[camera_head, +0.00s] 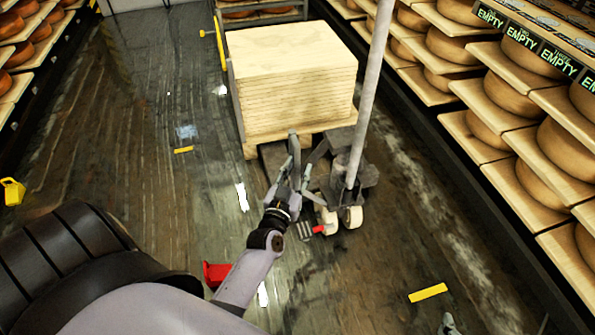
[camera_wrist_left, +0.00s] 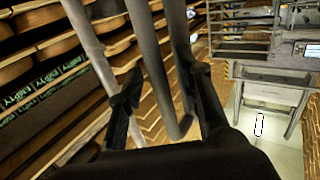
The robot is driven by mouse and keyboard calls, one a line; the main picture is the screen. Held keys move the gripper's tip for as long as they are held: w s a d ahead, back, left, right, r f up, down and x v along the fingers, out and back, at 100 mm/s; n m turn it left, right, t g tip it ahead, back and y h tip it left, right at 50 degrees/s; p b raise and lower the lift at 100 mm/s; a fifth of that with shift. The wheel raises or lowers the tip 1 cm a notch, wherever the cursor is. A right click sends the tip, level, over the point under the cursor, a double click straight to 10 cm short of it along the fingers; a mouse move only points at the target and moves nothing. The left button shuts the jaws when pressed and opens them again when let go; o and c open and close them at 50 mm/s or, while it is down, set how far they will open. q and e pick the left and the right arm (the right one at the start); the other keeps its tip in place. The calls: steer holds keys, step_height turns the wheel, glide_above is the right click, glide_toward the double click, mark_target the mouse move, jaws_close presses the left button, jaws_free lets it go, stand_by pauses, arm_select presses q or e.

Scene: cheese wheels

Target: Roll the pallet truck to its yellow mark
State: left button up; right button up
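The pallet truck (camera_head: 352,175) stands mid-aisle with a stack of pale boards (camera_head: 290,60) on it. Its grey handle pole rises out of the top of the head view. One yellow floor mark (camera_head: 428,292) lies at the lower right, and another yellow strip (camera_head: 183,150) lies left of the stack. My left gripper (camera_head: 300,152) is open, left of the pole's foot in the head view. In the left wrist view a grey bar (camera_wrist_left: 152,65) shows between its spread fingers; I cannot tell whether they touch. A small grey tip at the lower right edge may be my right gripper (camera_head: 448,326).
Shelves of cheese wheels line the right (camera_head: 545,140) and left (camera_head: 30,40) sides. A yellow object (camera_head: 13,191) is at the left edge. A red object (camera_head: 215,273) lies near my left arm. A grey rack (camera_head: 262,12) stands behind the stack.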

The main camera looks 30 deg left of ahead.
arm_select(q)
jaws_close()
stand_by(0.5)
stand_by(0.4)
